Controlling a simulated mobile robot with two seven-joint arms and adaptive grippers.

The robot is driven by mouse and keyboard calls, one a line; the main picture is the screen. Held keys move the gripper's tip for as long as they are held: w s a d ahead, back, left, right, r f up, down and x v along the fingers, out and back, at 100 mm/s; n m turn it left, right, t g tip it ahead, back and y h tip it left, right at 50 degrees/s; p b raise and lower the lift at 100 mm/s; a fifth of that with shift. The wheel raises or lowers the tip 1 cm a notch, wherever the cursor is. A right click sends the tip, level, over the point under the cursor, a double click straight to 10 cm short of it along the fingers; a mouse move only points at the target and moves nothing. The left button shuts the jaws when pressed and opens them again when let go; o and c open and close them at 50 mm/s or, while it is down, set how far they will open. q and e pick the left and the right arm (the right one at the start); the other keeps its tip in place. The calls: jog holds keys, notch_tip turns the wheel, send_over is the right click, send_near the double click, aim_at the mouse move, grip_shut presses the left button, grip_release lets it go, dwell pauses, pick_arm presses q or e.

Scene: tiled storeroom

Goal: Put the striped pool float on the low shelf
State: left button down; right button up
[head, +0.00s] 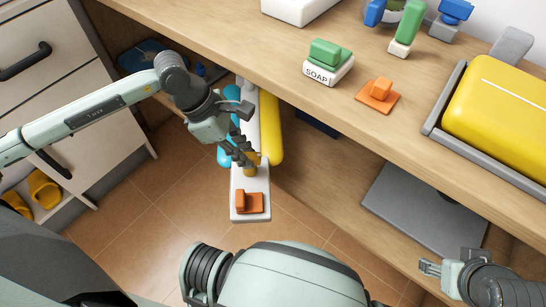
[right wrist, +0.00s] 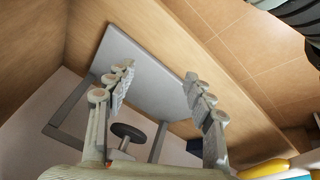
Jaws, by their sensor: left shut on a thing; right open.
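The striped pool float (head: 271,130) has teal, white and yellow lengthwise tubes. It hangs above the tiled floor in front of the cabinet, its far end partly under the counter edge. A white piece with an orange block (head: 250,205) shows at its near end; I cannot tell whether it is part of the float. My left gripper (head: 250,163) is shut on the float near that end, its fingers partly hiding the grip. The low shelf (head: 325,180) is a wooden board under the counter. My right gripper (head: 433,268) is open and empty; its spread fingers show in the right wrist view (right wrist: 162,95).
A grey flat panel (head: 425,215) lies on the low shelf at right. The counter (head: 220,30) above carries a soap block (head: 328,65), an orange block (head: 378,95) and a yellow case in a grey tray (head: 440,115). Drawers (head: 65,85) stand at left.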

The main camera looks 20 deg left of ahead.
pick_arm(q)
jog(key=w+d+f, duration=0.2)
jog(key=d+f, duration=0.1)
jog(key=d, duration=0.2)
jog(key=shift+d+f, duration=0.2)
jog(key=shift+d, duration=0.2)
pick_arm(e)
jog(key=shift+s+d+f+g, duration=0.5)
jog(key=shift+s+d, duration=0.1)
jog(key=shift+s, duration=0.2)
pick_arm(q)
jog(key=shift+f, duration=0.1)
pick_arm(e)
jog(key=shift+w+a, duration=0.15)
jog(key=shift+w, duration=0.1)
pick_arm(q)
jog(key=shift+f, duration=0.35)
pick_arm(e)
jog(key=shift+w+a+r+t, duration=0.25)
jog(key=shift+w+a+t, duration=0.15)
jog(key=shift+w, duration=0.15)
jog(key=shift+w+a+r+t, duration=0.2)
jog(key=shift+w+a+t, duration=0.2)
jog(key=shift+w, duration=0.15)
jog(key=shift+w+a, duration=0.1)
